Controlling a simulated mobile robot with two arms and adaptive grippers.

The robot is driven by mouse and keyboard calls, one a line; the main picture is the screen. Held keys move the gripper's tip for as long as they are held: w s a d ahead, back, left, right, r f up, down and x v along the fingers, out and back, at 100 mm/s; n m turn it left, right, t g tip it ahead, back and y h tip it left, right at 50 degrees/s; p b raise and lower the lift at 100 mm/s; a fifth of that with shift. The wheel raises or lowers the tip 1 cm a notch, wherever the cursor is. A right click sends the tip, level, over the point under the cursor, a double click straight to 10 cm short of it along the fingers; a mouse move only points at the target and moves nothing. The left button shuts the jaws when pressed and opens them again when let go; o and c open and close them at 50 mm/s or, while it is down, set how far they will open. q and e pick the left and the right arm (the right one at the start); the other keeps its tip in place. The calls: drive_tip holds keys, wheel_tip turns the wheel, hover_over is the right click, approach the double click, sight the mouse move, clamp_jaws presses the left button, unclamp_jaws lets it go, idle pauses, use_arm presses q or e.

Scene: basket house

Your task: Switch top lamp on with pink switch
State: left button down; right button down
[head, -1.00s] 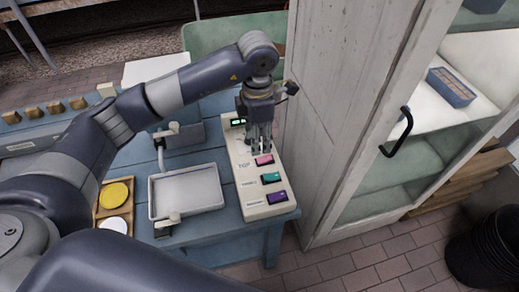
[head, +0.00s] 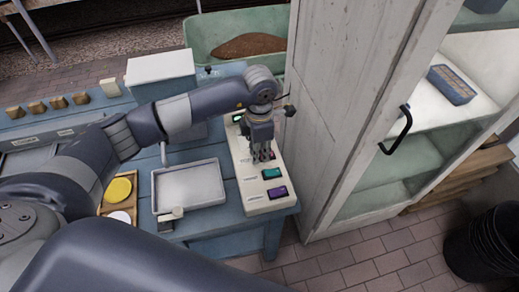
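A cream switch panel (head: 249,196) lies on the blue table by the cabinet. It bears a teal switch (head: 271,173) and a purple switch (head: 277,193) at its near end. My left gripper (head: 263,158) points down over the panel beside the "TOP" label, where the pink switch is hidden behind its fingers. I cannot tell whether the fingers touch the switch or how far apart they are. No top lamp is seen in view. My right gripper is out of view.
A white cabinet (head: 325,110) with a glass door and black handle (head: 398,131) stands close to the panel's right. A metal tray (head: 187,187) sits left of the panel on the blue table (head: 232,217). A black bin (head: 485,248) stands at the lower right.

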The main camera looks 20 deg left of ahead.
use_arm(q)
drive_tip(key=shift+w+d+y+b, duration=0.1)
drive_tip(key=shift+d+y+b, duration=0.05)
drive_tip(key=shift+y+b, duration=0.2)
drive_tip(key=g+y+b, duration=0.2)
drive_tip(key=shift+w+d+b, duration=0.25)
drive_tip(key=shift+d+b, duration=0.15)
drive_tip(key=shift+d+r+g+y+b, duration=0.1)
drive_tip(key=shift+r+g+y+b, duration=0.3)
drive_tip(key=shift+y, duration=0.35)
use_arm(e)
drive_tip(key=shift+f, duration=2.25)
use_arm(q)
drive_tip(key=shift+f, duration=0.1)
drive_tip(key=c, duration=1.5)
unclamp_jaws()
drive_tip(key=shift+w, duration=0.1)
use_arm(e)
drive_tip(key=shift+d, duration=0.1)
use_arm(q)
drive_tip(key=v, duration=1.2)
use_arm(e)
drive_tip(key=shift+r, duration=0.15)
